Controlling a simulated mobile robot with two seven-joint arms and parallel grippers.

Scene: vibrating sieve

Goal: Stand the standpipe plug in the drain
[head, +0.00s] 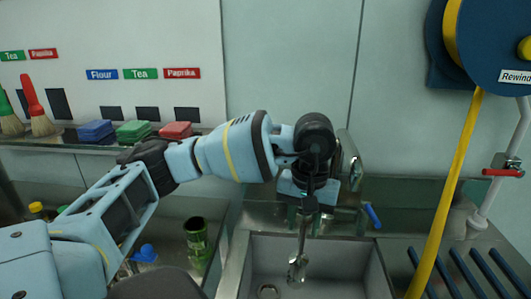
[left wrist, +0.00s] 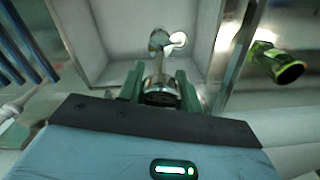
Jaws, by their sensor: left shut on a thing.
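My left gripper (head: 306,215) points down over the steel sink and is shut on the metal standpipe plug (head: 298,262). In the left wrist view the green fingers (left wrist: 160,90) grip the plug (left wrist: 158,45), and its far end points to the sink floor. The drain (head: 267,290) is a round opening in the sink floor, left of the plug's lower end in the head view. In the left wrist view the drain (left wrist: 178,39) appears just right of the plug's far end. The plug looks apart from the drain; its height above the floor is unclear. My right gripper is out of view.
The sink (head: 330,255) has raised walls. A blue lever (head: 372,215) is behind the sink. A yellow hose (head: 455,190) hangs at right, beside a ribbed drainboard (head: 465,270). Brushes and colored blocks line a shelf.

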